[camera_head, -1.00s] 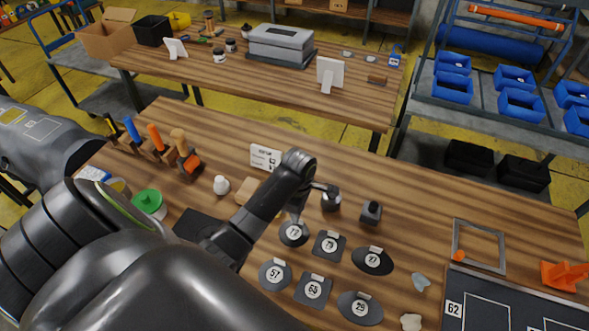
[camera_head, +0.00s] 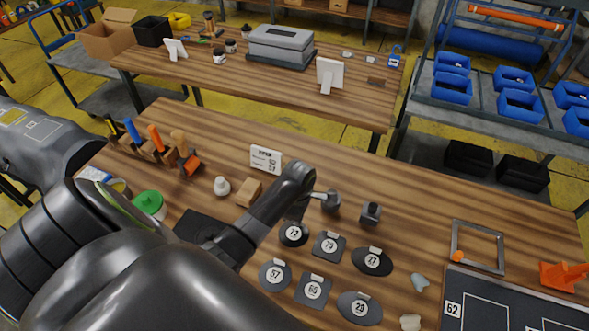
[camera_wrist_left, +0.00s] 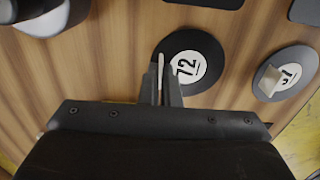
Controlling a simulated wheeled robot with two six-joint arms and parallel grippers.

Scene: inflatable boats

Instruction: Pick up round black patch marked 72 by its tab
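The round black patch marked 72 (camera_head: 293,236) lies on the wooden table, at the back left of a group of black patches. It also shows in the left wrist view (camera_wrist_left: 207,43), with a white number disc and a thin pale tab standing at its left side. My left gripper (camera_head: 297,217) is over this patch from behind. In the left wrist view, its two fingers (camera_wrist_left: 161,75) are close together with the tab between them, so it looks shut on the tab. The patch appears to be still on the table. My right gripper is not in view.
Other patches lie close by: 57 (camera_head: 274,275), 65 (camera_head: 313,290), 29 (camera_head: 359,308), 27 (camera_head: 372,261) and a square one (camera_head: 329,246). A dark panel marked 62 (camera_head: 453,309) is at the right.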

